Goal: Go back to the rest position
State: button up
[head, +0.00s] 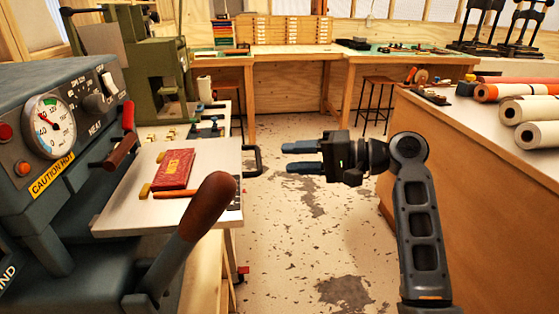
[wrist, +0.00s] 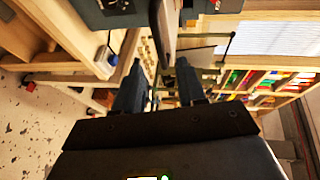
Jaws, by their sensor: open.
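My gripper (head: 303,157) is open and empty in the head view. It hangs in free air over the aisle, its fingers pointing left toward the foil press. My arm (head: 418,220) rises at the right and bends at the elbow. In the wrist view my gripper (wrist: 158,80) shows two dark fingers apart with nothing held between them. A grey machine part is beyond the fingertips at the top of that view.
The press with its gauge (head: 48,127) and brown-handled lever (head: 190,235) stands at left. A red book (head: 175,168) lies on its pale plate (head: 120,210). Foil rolls (head: 530,110) lie on the right bench (head: 480,170). Stools stand at the back. The floor between is clear.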

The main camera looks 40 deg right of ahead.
jog(key=shift+s+d+r, duration=0.1)
jog(key=shift+s+d, duration=0.2)
jog(key=shift+s, duration=0.25)
